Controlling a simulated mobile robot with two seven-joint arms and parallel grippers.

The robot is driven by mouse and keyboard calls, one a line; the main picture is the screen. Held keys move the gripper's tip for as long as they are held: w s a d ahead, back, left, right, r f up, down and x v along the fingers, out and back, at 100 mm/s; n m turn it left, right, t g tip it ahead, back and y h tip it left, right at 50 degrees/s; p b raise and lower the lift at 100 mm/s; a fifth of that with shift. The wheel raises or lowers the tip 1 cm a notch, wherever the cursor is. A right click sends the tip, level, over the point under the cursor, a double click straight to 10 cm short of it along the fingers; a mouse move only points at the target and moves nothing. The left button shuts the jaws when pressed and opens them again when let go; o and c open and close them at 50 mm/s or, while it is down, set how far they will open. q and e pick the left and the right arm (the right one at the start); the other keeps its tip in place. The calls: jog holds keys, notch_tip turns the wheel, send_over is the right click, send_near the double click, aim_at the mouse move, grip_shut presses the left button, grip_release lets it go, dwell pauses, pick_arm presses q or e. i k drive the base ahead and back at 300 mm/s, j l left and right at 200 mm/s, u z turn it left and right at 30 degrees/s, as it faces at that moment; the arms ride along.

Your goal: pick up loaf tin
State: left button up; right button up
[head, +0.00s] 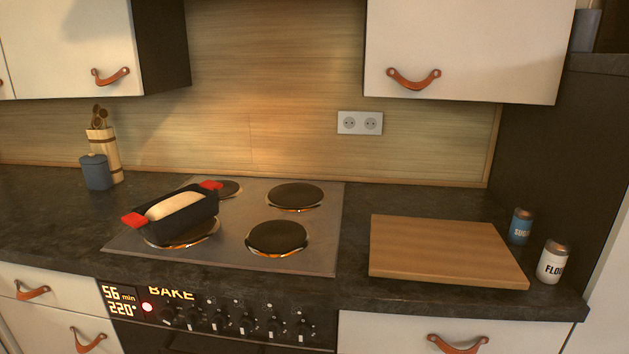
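The loaf tin (187,224) is a dark rectangular pan with a red grip at each end. It sits over the front left burner of the cooktop, turned at an angle. A pale loaf or dough (174,205) lies inside it. Neither of my grippers shows in the head view.
The steel cooktop (231,251) has several dark burners. A wooden board (440,247) lies to its right, with a blue sugar can (520,226) and a white flour can (552,262) beside it. A blue pot (96,173) and a utensil holder (106,150) stand at the back left. Upper cabinets (460,45) overhang the counter.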

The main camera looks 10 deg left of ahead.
aim_at(160, 231)
jog(key=j+u, duration=0.25)
jog(key=j, duration=0.35)
jog(key=i+j+u, duration=0.2)
jog(key=j, duration=0.4)
